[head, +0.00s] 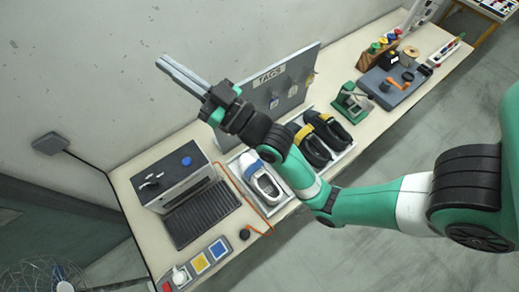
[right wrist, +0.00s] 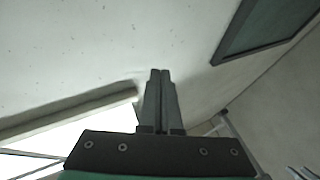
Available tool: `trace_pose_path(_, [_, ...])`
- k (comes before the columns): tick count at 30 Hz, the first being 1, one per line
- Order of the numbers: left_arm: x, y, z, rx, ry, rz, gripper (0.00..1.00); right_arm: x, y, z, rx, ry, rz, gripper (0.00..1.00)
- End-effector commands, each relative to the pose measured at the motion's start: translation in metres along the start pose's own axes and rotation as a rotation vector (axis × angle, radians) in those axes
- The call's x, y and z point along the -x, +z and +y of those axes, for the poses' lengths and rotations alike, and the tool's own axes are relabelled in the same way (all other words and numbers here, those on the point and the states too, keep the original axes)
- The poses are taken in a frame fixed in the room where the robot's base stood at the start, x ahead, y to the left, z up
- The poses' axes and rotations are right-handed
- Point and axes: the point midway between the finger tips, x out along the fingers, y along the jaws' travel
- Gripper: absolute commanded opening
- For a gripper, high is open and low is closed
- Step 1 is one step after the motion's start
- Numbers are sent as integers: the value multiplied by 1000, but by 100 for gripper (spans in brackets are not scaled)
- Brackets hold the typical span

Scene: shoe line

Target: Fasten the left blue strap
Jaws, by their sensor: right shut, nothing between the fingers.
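A white shoe (head: 266,185) with a blue strap (head: 247,160) lies in a light tray in the middle of the bench in the head view. Part of it is close behind my right arm in the picture, and I cannot tell whether the strap is fastened. My right gripper (head: 163,63) is raised over the bench, well away from the shoe, with its fingers pointing to the upper left. In the right wrist view its fingers (right wrist: 160,74) are shut together with nothing between them, against a pale wall. My left gripper is not in view.
Black shoes (head: 313,148) with yellow straps lie right of the white shoe. A grey board marked TAGS (head: 300,70) stands behind. A box-like machine (head: 172,176) and a dark keyboard-like panel (head: 202,214) are at left. A green device (head: 350,103) stands farther right.

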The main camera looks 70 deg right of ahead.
Motion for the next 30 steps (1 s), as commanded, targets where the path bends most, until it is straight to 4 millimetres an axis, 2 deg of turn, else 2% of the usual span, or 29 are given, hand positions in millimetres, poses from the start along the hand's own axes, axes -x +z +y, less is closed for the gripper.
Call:
trace_pose_path(1, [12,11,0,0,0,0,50,38,64,23,6,49,-109,0])
trace_pose_path(2, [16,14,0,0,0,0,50,60,94,36,8,78,-169,0])
trace_pose_path(3, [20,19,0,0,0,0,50,92,131,52,7,119,-249,0])
trace_pose_path(5, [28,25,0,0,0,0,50,148,183,72,1,185,-372,0])
trace_pose_path(6, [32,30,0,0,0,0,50,187,212,84,-6,229,-453,0])
trace_pose_path(8, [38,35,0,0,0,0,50,245,249,95,-20,293,-567,0])
trace_pose_path(9, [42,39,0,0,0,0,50,281,267,99,-31,332,-637,0])
trace_pose_path(12, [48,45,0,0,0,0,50,350,294,103,-53,410,-762,0])
trace_pose_path(13, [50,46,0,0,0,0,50,363,298,103,-58,428,-784,0])
trace_pose_path(15, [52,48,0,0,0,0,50,385,304,104,-66,459,-818,0])
trace_pose_path(17, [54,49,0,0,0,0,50,390,305,107,-67,476,-824,0])
trace_pose_path(23, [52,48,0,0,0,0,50,384,306,110,-66,476,-819,0])
trace_pose_path(30, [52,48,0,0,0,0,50,360,334,125,-65,474,-818,0])
